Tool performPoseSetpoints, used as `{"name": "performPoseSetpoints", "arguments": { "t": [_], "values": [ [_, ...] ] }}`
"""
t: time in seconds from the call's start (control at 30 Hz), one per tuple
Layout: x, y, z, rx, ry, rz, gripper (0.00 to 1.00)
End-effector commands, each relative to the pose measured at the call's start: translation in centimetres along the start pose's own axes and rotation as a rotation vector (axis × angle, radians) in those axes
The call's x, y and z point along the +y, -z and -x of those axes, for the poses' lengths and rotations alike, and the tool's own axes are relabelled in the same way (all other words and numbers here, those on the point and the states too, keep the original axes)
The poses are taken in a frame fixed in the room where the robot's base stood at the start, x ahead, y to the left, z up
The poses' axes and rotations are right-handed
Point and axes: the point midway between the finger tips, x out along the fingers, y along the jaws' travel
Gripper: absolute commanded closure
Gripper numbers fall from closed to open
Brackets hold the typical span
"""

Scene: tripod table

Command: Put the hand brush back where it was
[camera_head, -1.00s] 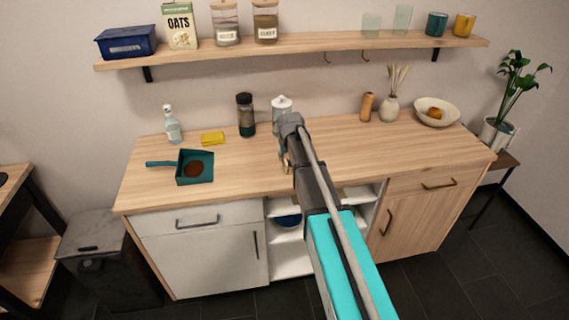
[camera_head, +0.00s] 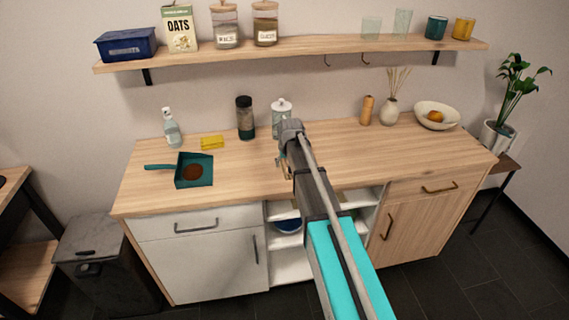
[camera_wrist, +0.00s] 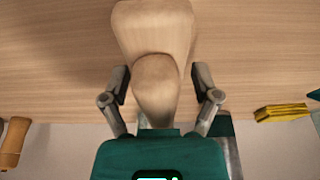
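The hand brush (camera_wrist: 152,28), of light wood, fills the upper middle of the wrist view. In the head view my gripper (camera_head: 284,168) is over the middle of the counter, largely hidden behind my own arm. Only a small tan piece shows beside it. The teal dustpan (camera_head: 205,161), with a brown heap in it, lies on the counter to the left.
The counter's right front is clear.

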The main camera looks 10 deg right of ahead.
Motion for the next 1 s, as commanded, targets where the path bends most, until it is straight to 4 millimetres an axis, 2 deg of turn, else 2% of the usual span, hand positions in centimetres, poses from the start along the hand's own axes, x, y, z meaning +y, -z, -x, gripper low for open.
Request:
{"name": "performPoseSetpoints", "arguments": {
  "t": [0.47,1.0],
  "values": [
    [0.0,0.1,0.4,0.0,0.0,0.0,0.19],
    [0.0,0.1,4.4,0.0,0.0,0.0,0.19]
  ]
}}
